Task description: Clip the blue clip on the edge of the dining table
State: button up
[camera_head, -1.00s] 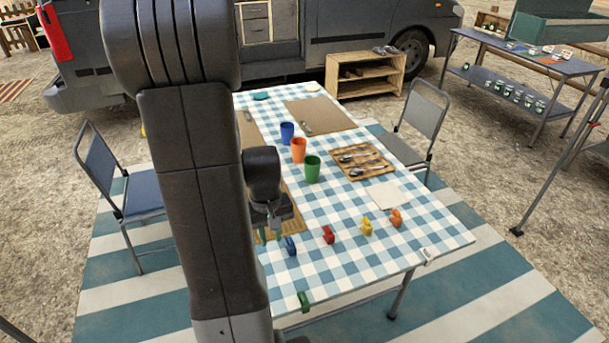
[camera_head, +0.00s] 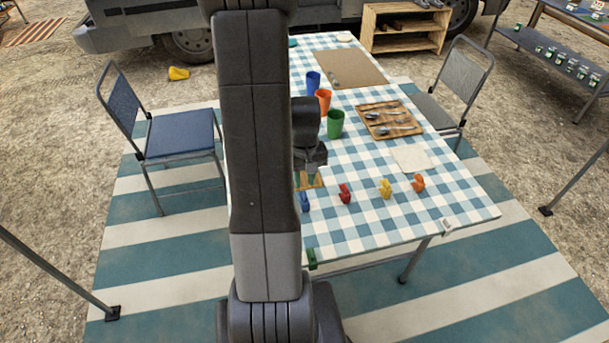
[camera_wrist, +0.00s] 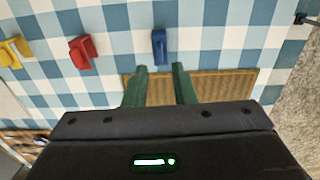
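The blue clip (camera_head: 305,202) lies on the checkered cloth of the dining table (camera_head: 455,205), at the left end of a row of clips and partly beside my arm. It also shows in the wrist view (camera_wrist: 159,46), standing clear of other things. My gripper (camera_head: 308,184) is over the table close to the blue clip. In the wrist view its two green fingers (camera_wrist: 160,68) are apart with nothing between them, and the blue clip is just beyond the fingertips. A green clip (camera_head: 311,259) and a white clip (camera_head: 447,228) sit at the table's near edge.
Red (camera_head: 345,194), yellow (camera_head: 385,188) and orange (camera_head: 418,183) clips lie to the right. Several cups, including a green one (camera_head: 336,124), and a cutlery tray (camera_head: 390,121) stand behind. A blue chair (camera_head: 180,135) is at left. The near edge between the edge clips looks clear.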

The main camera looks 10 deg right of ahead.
aim_at(304, 194)
jog(key=shift+f+b, duration=1.95)
jog(key=shift+f, duration=0.8)
jog(key=shift+c, duration=0.4)
grip_shut()
jog(key=shift+r, duration=0.15)
jog(key=shift+r+p, duration=1.85)
jog(key=shift+r, duration=0.55)
